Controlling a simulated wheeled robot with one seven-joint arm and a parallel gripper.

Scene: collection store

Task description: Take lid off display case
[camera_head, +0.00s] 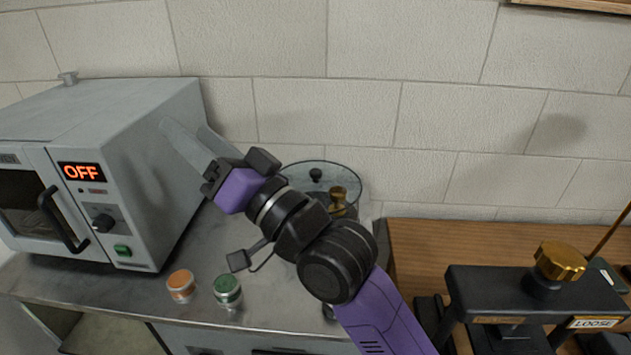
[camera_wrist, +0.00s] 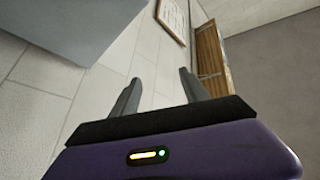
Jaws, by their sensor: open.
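A round clear glass lid with a black knob (camera_head: 316,175) shows in the head view, on the grey counter near the wall. A brass object (camera_head: 338,198) shows at the same place; whether it is under the glass I cannot tell. My arm hides the lower left of this display case. My gripper (camera_head: 184,129) is up and left of the lid, well apart from it, beside the oven-like box. Its two grey fingers are spread and empty. In the wrist view the fingers (camera_wrist: 158,78) point at bare wall, and the lid is not seen there.
A grey oven-like box (camera_head: 170,190) reading OFF stands at left, close to my gripper. An orange-topped jar (camera_head: 180,286) and a green-topped jar (camera_head: 227,291) stand at the counter's front. A black press with a brass knob (camera_head: 559,261) stands at right by a wooden surface (camera_head: 440,245).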

